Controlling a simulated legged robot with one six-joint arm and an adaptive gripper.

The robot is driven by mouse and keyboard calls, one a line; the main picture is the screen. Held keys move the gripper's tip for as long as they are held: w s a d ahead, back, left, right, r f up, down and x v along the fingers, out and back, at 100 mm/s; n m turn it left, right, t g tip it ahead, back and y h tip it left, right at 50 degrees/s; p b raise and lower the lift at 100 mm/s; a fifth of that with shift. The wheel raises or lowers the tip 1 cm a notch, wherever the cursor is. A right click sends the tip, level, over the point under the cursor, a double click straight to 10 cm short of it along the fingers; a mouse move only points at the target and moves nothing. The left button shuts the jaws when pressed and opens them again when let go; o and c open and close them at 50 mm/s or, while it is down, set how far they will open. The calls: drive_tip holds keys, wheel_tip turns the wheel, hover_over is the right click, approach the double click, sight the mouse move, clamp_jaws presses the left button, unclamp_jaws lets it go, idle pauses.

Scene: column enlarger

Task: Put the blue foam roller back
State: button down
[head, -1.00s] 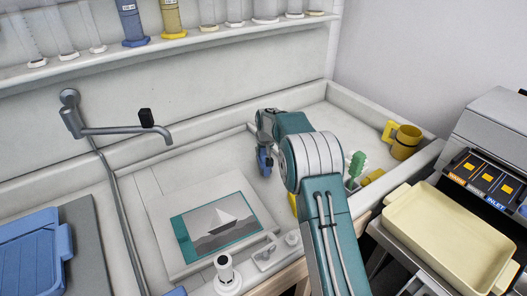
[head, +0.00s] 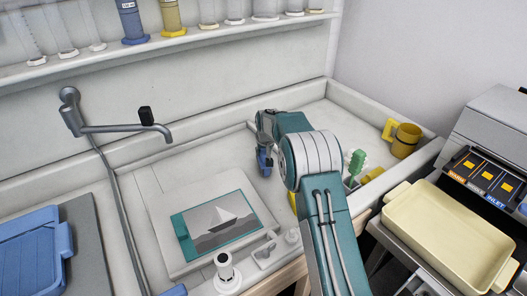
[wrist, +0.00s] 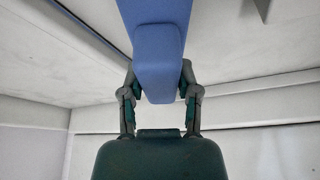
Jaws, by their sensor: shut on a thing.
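My gripper (head: 265,150) is over the sink basin, to the right of the tap, with its jaws closed on a blue object that I take to be the blue foam roller (head: 264,160). In the wrist view the roller (wrist: 158,50) shows as a blue block with a rounded, raised end, held between the two fingers (wrist: 160,88). It runs out of the top of that view, so its far end is hidden. In the head view only a small blue part shows below the fingers. I cannot tell whether it touches the basin.
A tap (head: 115,129) reaches over the basin from the left. A board with a sailboat print (head: 222,222) lies in front. A yellow mug (head: 405,141) and green brush (head: 356,162) stand right. A cream tray (head: 450,237) is at right, a blue tray (head: 32,250) at left.

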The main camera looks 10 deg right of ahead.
drive_tip(key=shift+c, duration=1.3)
unclamp_jaws()
drive_tip(key=shift+r, duration=0.1)
drive_tip(key=shift+v, duration=3.85)
drive_tip(key=v, duration=1.2)
